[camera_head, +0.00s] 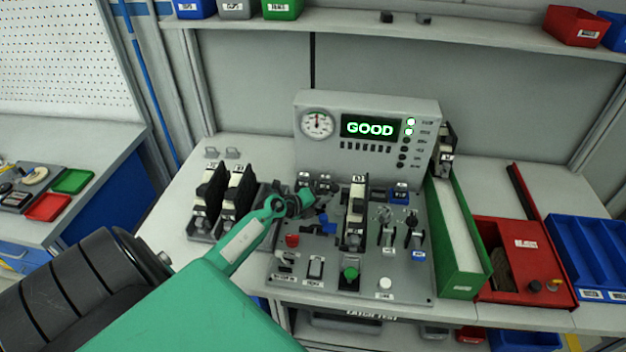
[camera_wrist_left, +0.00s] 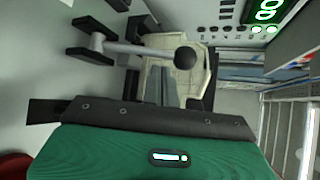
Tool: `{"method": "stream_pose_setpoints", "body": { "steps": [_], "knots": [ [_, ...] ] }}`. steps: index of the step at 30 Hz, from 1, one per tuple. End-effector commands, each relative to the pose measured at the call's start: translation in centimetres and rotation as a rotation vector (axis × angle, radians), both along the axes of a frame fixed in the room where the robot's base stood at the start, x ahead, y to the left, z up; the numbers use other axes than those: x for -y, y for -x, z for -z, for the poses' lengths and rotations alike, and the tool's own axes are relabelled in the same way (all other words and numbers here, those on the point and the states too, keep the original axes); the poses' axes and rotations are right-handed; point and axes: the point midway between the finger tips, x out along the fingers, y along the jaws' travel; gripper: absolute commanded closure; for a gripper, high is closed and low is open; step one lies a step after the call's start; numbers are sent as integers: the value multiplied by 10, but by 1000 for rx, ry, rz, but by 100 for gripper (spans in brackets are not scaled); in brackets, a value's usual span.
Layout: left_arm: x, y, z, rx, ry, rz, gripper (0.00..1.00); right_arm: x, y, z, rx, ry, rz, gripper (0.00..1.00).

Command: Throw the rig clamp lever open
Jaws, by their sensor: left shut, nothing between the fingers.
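The test rig (camera_head: 410,275) stands on the bench, with a lit GOOD display above it. A black and beige module (camera_head: 356,212) stands upright in its middle. My left gripper (camera_head: 306,202) reaches in from the left and hangs over the rig's left rear part, left of the module. In the left wrist view, a grey metal lever with a dark ball knob (camera_wrist_left: 184,57) lies across the picture, just beyond the shut, empty fingertips (camera_wrist_left: 162,84). I cannot tell whether they touch it. In the head view I cannot make the lever out clearly behind my gripper. My right gripper is out of view.
Two similar modules (camera_head: 236,192) stand at the left of the rig. A green tray (camera_head: 463,240), a red bin (camera_head: 515,293) and a blue bin (camera_head: 590,250) stand to its right. The gauge box (camera_head: 372,165) rises behind the panel. Switches and buttons fill the panel's front.

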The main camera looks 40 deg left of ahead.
Motion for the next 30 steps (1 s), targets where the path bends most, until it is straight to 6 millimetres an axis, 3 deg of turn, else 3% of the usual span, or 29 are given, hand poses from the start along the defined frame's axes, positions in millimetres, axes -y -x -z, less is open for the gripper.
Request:
{"method": "stream_pose_setpoints", "body": {
  "steps": [3,9,21,30],
  "knots": [
    [4,-14,9,2,1,-1,100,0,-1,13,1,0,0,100],
    [7,-25,11,0,0,0,100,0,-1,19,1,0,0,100],
    [7,-26,11,1,1,0,100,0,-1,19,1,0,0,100],
    [3,-24,10,27,46,-1,100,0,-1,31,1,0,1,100]
  ]
}}
